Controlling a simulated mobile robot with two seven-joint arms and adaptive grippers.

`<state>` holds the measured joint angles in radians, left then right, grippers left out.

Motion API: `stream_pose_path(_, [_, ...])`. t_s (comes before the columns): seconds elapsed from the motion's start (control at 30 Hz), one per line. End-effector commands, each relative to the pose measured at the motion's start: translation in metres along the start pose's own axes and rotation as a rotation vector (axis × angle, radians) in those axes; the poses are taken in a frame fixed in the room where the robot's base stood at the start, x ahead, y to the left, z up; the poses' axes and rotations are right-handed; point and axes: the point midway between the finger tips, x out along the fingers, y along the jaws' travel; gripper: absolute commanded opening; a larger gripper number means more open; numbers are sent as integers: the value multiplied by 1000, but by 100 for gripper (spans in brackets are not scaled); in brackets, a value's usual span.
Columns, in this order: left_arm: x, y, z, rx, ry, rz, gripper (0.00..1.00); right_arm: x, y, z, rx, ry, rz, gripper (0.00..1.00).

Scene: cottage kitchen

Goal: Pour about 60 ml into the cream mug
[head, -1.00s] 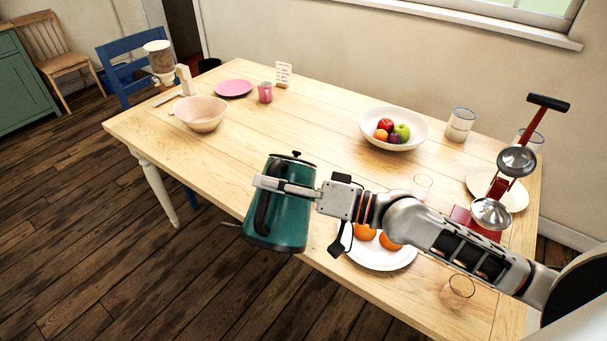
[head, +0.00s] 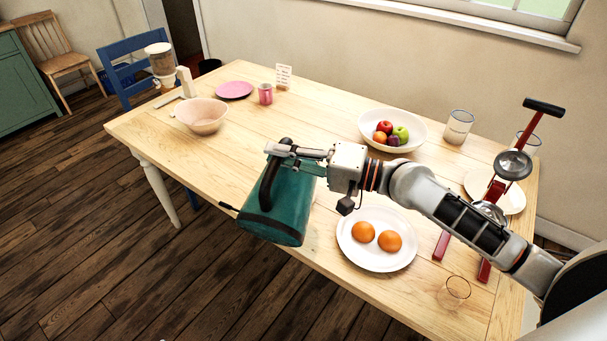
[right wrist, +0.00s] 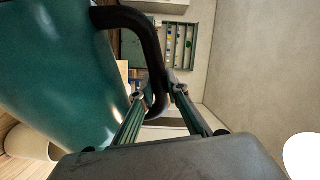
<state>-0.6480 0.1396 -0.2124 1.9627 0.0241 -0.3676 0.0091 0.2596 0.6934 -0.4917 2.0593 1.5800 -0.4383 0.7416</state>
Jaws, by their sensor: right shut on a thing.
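The teal kettle (head: 292,208) is held tilted over the table's front edge in the head view. My right gripper (head: 283,150) is shut on its black handle (head: 268,187). The kettle's teal body (right wrist: 55,75) and black handle (right wrist: 150,50) also fill much of the right wrist view, with the gripper fingers (right wrist: 160,95) at the handle. I cannot make out the cream mug in the head view. A cream rounded vessel (right wrist: 32,143) shows partly below the kettle in the wrist view; I cannot tell whether it is the mug. My left gripper is out of view.
A white plate (head: 350,255) with two oranges lies below my right wrist. A fruit bowl (head: 365,125), a glass (head: 459,127) and a red-framed stand (head: 496,190) are further right. The table's middle is clear.

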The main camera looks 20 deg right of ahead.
Motion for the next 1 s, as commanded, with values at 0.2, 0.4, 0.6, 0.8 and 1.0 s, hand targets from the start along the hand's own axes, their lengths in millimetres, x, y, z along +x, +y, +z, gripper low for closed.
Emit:
stream_pose_path(0.2, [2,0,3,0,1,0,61,0,-5,-24,81,3,-7,0])
stream_pose_path(0.4, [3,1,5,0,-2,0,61,0,-8,-37,127,2,-8,0])
stream_pose_path(0.6, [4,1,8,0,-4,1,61,0,-8,-45,156,2,-7,0])
stream_pose_path(0.8, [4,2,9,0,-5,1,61,0,-10,-51,181,2,-9,0])
stream_pose_path(1.0, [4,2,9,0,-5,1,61,0,-10,-56,205,3,-8,0])
